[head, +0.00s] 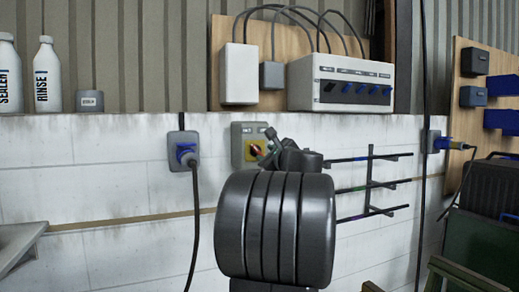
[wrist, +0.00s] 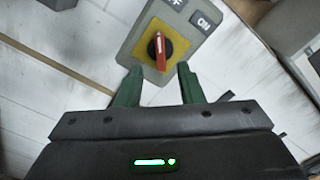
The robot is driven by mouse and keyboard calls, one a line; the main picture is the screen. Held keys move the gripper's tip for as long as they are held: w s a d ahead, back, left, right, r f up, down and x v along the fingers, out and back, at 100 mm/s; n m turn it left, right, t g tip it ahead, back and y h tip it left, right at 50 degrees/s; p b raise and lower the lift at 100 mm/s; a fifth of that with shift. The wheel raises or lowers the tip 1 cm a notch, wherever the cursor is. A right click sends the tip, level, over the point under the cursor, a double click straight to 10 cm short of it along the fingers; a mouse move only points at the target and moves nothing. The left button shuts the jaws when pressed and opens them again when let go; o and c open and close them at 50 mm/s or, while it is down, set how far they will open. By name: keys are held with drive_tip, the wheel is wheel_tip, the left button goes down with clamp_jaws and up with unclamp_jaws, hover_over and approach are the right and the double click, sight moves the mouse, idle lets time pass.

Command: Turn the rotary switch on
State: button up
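The rotary switch is a red handle on a yellow plate (wrist: 172,42), mounted on a grey box (wrist: 135,50) with dark OFF and ON labels along one edge. In the wrist view the red handle (wrist: 161,52) lies just beyond my gripper (wrist: 158,78), between the lines of its two green fingers. The fingers are apart with nothing visible between them. In the head view the grey switch box (head: 239,140) is on the white wall, and my arm partly hides the yellow plate and red handle (head: 254,150). My gripper (head: 268,150) is at the switch there.
A blue plug in a grey socket (head: 183,150) with a hanging black cable is left of the switch. A black rack with rods (head: 370,185) is on the wall to the right. A white control box (head: 340,82) sits above, and bottles (head: 46,75) stand on the ledge.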

sight(257, 150)
drive_tip(key=p+x, duration=0.1)
drive_tip(key=x, duration=0.6)
drive_tip(key=shift+w+p, duration=0.15)
drive_tip(key=shift+p, duration=0.2)
drive_tip(key=shift+c, duration=0.4)
clamp_jaws()
